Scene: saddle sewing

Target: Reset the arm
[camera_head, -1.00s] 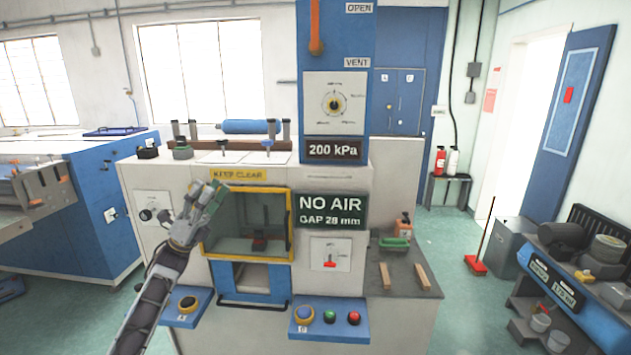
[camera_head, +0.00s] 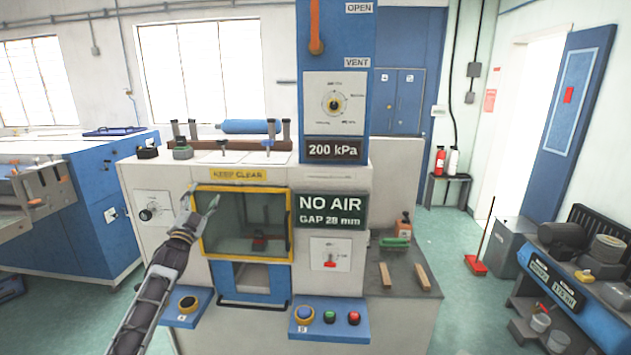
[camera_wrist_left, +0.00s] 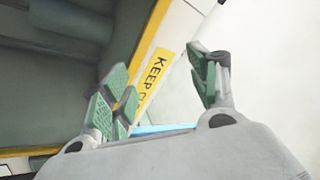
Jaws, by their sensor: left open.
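My left gripper (camera_head: 200,203) is in front of the upper left corner of the yellow-framed window (camera_head: 203,240) on the white machine (camera_head: 155,185). Its fingers point up and are apart with nothing between them. In the left wrist view the open left gripper (camera_wrist_left: 165,90) shows green finger pads, with the yellow KEEP CLEAR label (camera_wrist_left: 155,80) behind them. I cannot tell whether the fingers touch the machine. My right gripper is not in view.
A blue tray with a round button (camera_head: 188,303) juts out below my left forearm. A second button panel (camera_head: 330,318) stands out at the front. A side shelf (camera_head: 405,275) holds two wooden strips. Open floor (camera_head: 450,270) lies to the right.

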